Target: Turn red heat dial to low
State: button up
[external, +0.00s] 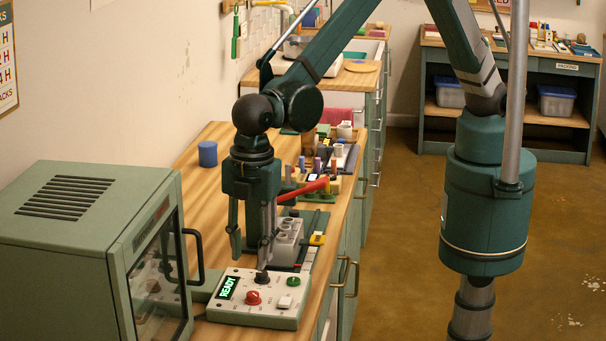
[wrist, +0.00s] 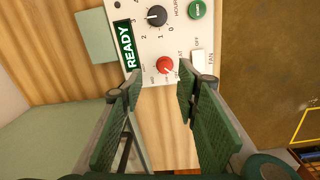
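The red heat dial (external: 253,298) sits on the front part of a white control panel (external: 232,312) beside the green oven. In the wrist view the red dial (wrist: 165,65) lies just beyond my fingertips, roughly between them. Its small surrounding labels and its exact setting are too small to read surely. My gripper (external: 250,257) points down over the back of the panel, its fingers apart and empty. In the wrist view my gripper (wrist: 160,84) also shows a wide gap between the fingers. The dial looks untouched.
A black hours dial (wrist: 156,15), a green start button (wrist: 197,9), a white fan switch (wrist: 200,60) and a lit READY display (wrist: 125,45) surround the red dial. The oven (external: 95,240) with its protruding handle stands left. A grey block rack (external: 288,241) stands behind the panel.

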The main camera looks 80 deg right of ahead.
aim_at(253, 293)
jog(key=shift+s+a+f, duration=0.4)
jog(key=shift+a+f, duration=0.05)
jog(key=shift+a, duration=0.15)
jog(key=shift+f, duration=0.15)
jog(key=shift+w+f, duration=0.2)
jog(key=shift+f, duration=3.55)
jog(key=c, duration=0.9)
